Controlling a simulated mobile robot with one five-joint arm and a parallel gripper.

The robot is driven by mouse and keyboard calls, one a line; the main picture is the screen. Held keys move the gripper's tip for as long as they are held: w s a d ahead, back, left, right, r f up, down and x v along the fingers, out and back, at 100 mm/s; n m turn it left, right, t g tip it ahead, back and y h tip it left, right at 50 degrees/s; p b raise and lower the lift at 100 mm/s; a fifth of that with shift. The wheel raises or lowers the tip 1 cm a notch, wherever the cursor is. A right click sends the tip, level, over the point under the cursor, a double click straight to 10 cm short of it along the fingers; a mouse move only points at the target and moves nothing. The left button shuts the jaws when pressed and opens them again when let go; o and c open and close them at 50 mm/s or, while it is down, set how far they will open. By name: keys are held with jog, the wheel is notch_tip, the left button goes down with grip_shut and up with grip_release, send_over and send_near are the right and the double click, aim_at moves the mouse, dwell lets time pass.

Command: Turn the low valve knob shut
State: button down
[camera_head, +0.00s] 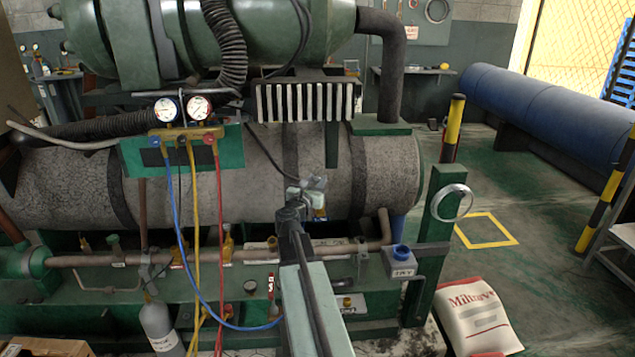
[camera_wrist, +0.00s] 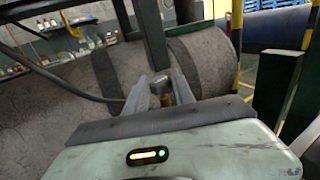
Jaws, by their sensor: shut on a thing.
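The gauge manifold (camera_head: 186,133) with two round gauges is on a green panel at left in the head view. A blue hose hangs from its left part; a red hose hangs on the right. My gripper (camera_head: 312,190) is well to the right of the manifold, in front of the large grey tank. In the wrist view, my gripper (camera_wrist: 160,92) is shut on a small brass piece with a grey top (camera_wrist: 161,82). The fingers hide most of that piece. The wrist view does not show the manifold.
The grey tank (camera_head: 70,180) fills the middle behind my gripper. Blue, yellow and red hoses (camera_head: 194,230) hang left of my arm. A grey cylinder (camera_head: 157,325) stands below. A green post (camera_head: 442,230) with a ring and a white sack (camera_head: 478,315) are at right.

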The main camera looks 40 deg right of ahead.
dwell(0.6)
jog(key=c, duration=1.1)
grip_release()
jog(key=shift+o, duration=0.2)
jog(key=v, duration=0.7)
jog(key=shift+a, duration=0.4)
jog(key=shift+s, duration=0.1)
